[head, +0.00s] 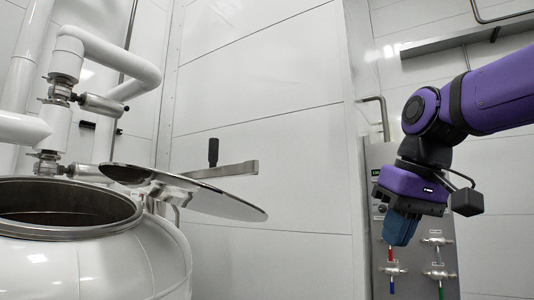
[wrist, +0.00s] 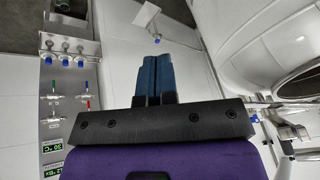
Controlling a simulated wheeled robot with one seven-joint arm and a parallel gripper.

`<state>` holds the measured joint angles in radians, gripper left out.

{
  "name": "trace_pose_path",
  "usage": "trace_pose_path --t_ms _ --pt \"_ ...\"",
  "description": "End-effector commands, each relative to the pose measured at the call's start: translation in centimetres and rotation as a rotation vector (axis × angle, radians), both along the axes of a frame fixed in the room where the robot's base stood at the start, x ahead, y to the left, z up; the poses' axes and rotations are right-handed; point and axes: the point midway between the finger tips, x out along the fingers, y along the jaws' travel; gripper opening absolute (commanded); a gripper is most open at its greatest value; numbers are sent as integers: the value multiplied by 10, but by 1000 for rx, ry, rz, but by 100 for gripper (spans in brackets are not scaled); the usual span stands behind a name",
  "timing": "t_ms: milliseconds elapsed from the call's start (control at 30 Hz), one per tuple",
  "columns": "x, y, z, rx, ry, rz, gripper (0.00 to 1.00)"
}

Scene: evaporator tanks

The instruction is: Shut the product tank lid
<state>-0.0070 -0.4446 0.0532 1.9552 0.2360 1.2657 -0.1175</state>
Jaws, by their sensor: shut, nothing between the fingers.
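The product tank (head: 110,265) is a white rounded vessel at the lower left of the head view. Its round mouth (head: 55,232) with a metal rim is uncovered. The shiny round lid (head: 205,197) is swung out to the right of the mouth and seen nearly edge-on. A metal bar (head: 225,170) with an upright black knob (head: 213,152) runs above it. My gripper (head: 399,240) is well to the right of the lid, pointing down, touching nothing. In the wrist view its blue fingers (wrist: 154,62) are together and empty. The tank (wrist: 250,25) is at the right there.
White pipes with clamps (head: 70,80) rise behind the tank. A grey panel with valves and coloured handles (head: 410,265) stands behind my gripper; it also shows at the left of the wrist view (wrist: 72,95). Open space lies between lid and gripper.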

Motion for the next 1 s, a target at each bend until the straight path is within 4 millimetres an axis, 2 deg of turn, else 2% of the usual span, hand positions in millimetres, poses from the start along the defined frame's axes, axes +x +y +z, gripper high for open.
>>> trace_pose_path --t_ms 33,200,400,500,600,767,1000 --pt "16 10 22 22 8 35 0" --pt "58 43 89 105 36 181 0" --pt "97 75 155 195 56 384 0" --pt "110 86 180 231 61 485 0" --pt "119 92 198 257 59 569 0" --pt "126 97 214 282 57 657 0" --pt "126 104 211 289 58 687 0"
